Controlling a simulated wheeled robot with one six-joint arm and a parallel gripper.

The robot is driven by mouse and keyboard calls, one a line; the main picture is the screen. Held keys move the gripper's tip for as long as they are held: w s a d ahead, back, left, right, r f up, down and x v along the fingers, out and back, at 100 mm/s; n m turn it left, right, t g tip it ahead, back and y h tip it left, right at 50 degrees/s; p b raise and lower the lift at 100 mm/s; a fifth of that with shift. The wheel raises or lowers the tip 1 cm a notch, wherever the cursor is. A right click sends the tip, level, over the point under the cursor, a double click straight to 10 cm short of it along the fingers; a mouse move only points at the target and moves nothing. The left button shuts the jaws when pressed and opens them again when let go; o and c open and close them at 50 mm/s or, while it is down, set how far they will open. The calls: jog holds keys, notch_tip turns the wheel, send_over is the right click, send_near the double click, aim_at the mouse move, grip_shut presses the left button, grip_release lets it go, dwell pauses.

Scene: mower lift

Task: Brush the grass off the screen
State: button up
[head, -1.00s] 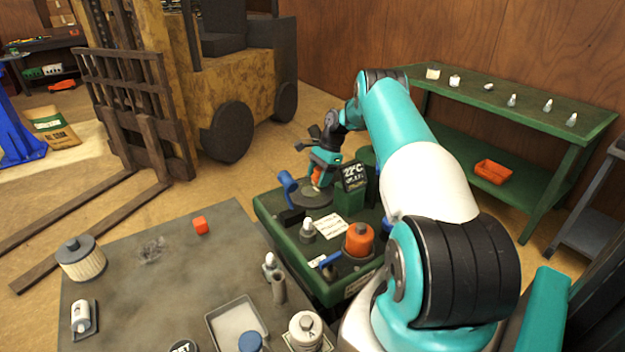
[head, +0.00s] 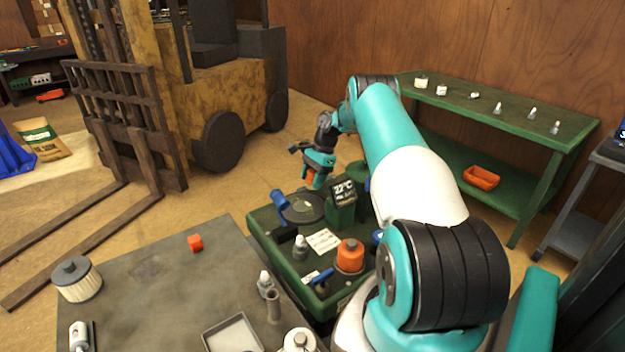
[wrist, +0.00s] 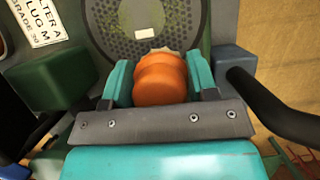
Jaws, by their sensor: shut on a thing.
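The screen is a dark round perforated disc (head: 303,208) on top of the green unit, with a blue handle at its left. In the wrist view the disc (wrist: 112,32) fills the top middle and shows a small pale patch. My gripper (head: 314,180) is above the disc, its fingers pointing down. In the wrist view its teal fingers are shut on an orange rounded handle (wrist: 160,80), which I take for the brush. A pale ragged edge shows just beyond the handle. The brush's lower end is mostly hidden.
An orange cap (head: 350,256) and a printed label (head: 323,241) are on the green unit (head: 263,230). A forklift stands behind.

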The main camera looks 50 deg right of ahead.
aim_at(310, 171)
jog(key=shift+r, duration=0.7)
notch_tip(310, 171, up, 3)
jog(key=p, duration=0.3)
jog(key=shift+r, duration=0.1)
